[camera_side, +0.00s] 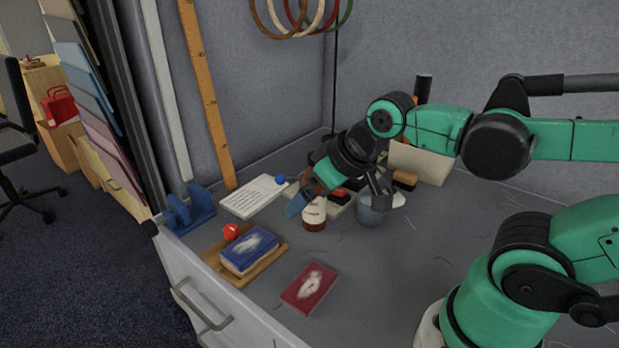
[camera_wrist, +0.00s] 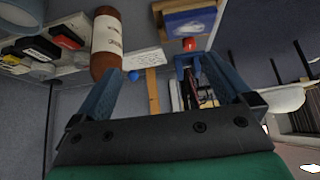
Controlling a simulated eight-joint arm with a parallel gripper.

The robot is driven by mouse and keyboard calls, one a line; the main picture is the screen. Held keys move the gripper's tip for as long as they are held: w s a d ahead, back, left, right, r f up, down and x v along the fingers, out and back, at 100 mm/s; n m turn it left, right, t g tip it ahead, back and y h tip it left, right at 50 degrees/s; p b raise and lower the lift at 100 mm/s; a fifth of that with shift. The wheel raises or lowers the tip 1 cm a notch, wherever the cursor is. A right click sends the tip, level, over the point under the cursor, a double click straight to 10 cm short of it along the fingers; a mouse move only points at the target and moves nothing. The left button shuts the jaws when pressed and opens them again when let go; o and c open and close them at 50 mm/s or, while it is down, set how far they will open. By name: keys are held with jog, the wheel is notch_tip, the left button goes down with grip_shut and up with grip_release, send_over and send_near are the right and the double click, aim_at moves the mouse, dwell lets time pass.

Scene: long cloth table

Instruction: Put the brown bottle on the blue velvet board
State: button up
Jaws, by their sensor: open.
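The brown bottle (camera_side: 314,216), with a pale label, stands upright on the grey table below my gripper. In the wrist view the jaws of my gripper (camera_wrist: 165,68) are apart with nothing held. The bottle (camera_wrist: 106,43) shows beyond the left finger, and the blue board (camera_wrist: 188,22) is at the top.
A red ball (camera_side: 231,231) is by the wooden tray (camera_side: 273,254). A red board (camera_side: 310,287) lies nearer the front. A grey-blue cup (camera_side: 370,212) and several small blocks stand close to the bottle. A blue holder (camera_side: 190,211) and white sheet (camera_side: 254,197) are left.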

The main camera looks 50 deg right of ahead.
jog(key=w+d+r+m+g, duration=0.1)
jog(key=w+d+g, duration=0.1)
jog(key=w+d+m+g, duration=0.2)
jog(key=d, duration=0.1)
jog(key=w+d+r+m+g, duration=0.1)
jog(key=w+d+g, duration=0.1)
jog(key=shift+w+d+r+m, duration=0.25)
jog(key=shift+d+r+m, duration=0.1)
jog(key=shift+d+m, duration=0.05)
jog(key=shift+w+d+f+m+g, duration=0.15)
jog(key=shift+w+d+m+g, duration=0.15)
jog(key=shift+d+g, duration=0.25)
jog(key=shift+f, duration=2.8)
grip_shut()
